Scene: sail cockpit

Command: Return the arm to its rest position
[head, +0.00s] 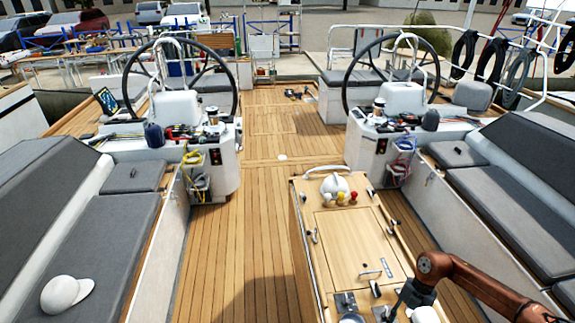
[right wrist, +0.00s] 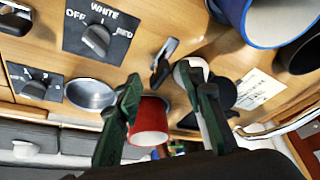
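My right arm (head: 455,275) comes in from the lower right of the head view, over the near right corner of the wooden cockpit table (head: 340,245). My right gripper (right wrist: 168,88) shows in the right wrist view with its two dark green fingers apart. A red cup-like object (right wrist: 151,118) with a pale end appears between the fingers, closer to the left one. A gap shows between it and the right finger, so it is not gripped. My left arm and left gripper are not in view.
A switch panel (right wrist: 98,32) and a round metal recess (right wrist: 90,93) are close to the right gripper. A blue-rimmed vessel (right wrist: 268,22) is at upper right. Cushioned benches (head: 90,235) line both sides; a white cap (head: 66,293) lies left. Deck left of the table is clear.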

